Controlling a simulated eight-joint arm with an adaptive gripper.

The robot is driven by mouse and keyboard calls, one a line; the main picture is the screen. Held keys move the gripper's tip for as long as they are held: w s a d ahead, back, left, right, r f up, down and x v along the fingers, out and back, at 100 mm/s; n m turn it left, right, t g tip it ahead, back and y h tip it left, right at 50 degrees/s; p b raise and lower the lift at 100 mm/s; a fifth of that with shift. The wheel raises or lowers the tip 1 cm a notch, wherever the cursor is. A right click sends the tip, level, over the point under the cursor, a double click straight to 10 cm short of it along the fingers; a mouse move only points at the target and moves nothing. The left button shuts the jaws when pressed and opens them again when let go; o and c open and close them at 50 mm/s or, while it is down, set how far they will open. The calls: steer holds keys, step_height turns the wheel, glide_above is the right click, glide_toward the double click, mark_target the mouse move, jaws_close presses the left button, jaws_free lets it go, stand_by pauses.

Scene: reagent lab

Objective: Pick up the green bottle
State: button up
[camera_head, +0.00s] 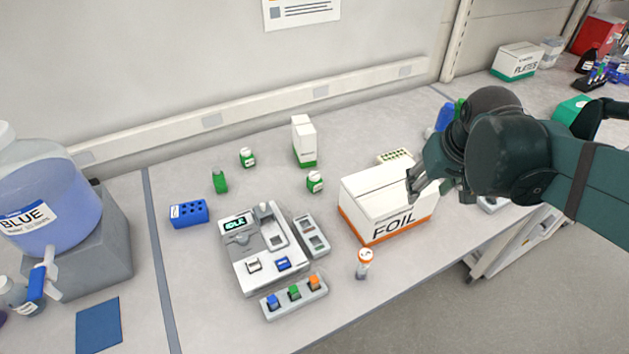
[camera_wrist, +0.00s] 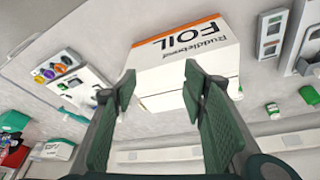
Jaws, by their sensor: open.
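A small, all-green bottle (camera_head: 219,181) stands on the bench left of centre in the head view, behind the analyzer and right of a blue rack. Two white bottles with green parts stand near it, one behind (camera_head: 247,158) and one to the right (camera_head: 315,183). My gripper (camera_head: 414,183) is far to the right of the green bottle, over the right end of the FOIL box. In the wrist view my gripper (camera_wrist: 161,88) is open, its fingers apart with nothing held between them.
The FOIL box (camera_head: 385,207) stands below and left of my gripper; it also shows in the wrist view (camera_wrist: 185,75). A tall white-green carton (camera_head: 303,140), the analyzer (camera_head: 262,262), blue rack (camera_head: 188,214) and orange-capped vial (camera_head: 364,265) stand around. Bare bench surrounds the green bottle.

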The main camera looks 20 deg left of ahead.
steer(key=shift+n+g, duration=0.6)
steer(key=shift+n, duration=0.2)
steer(key=w+a+p, duration=0.1)
steer(key=w+a, duration=0.1)
steer(key=w+a+p, duration=0.1)
steer(key=w+a, duration=0.1)
steer(key=a, duration=0.1)
steer(key=w+a+p, duration=0.1)
steer(key=a, duration=0.2)
steer(key=shift+w, duration=0.4)
steer(key=shift+n+g, duration=0.5)
steer(key=shift+n, duration=0.1)
steer(key=w+a, duration=0.1)
steer(key=a, duration=0.1)
steer(key=w+a+f+p, duration=0.1)
steer(key=a, duration=0.1)
steer(key=w+a+p, duration=0.1)
steer(key=a, duration=0.2)
steer(key=shift+w+f, duration=0.25)
steer(key=shift+f, duration=0.15)
steer(key=w+a+f+n+g+p, duration=0.1)
steer(key=w+a+f+n+p, duration=0.25)
steer(key=a, duration=0.65)
steer(key=g+h+p, duration=0.1)
steer(key=p, duration=0.2)
glide_above(314, 182)
steer(key=w, duration=0.2)
step_height(314, 182, down, 6)
steer(key=shift+r, duration=0.1)
steer(key=shift+a+f, duration=0.3)
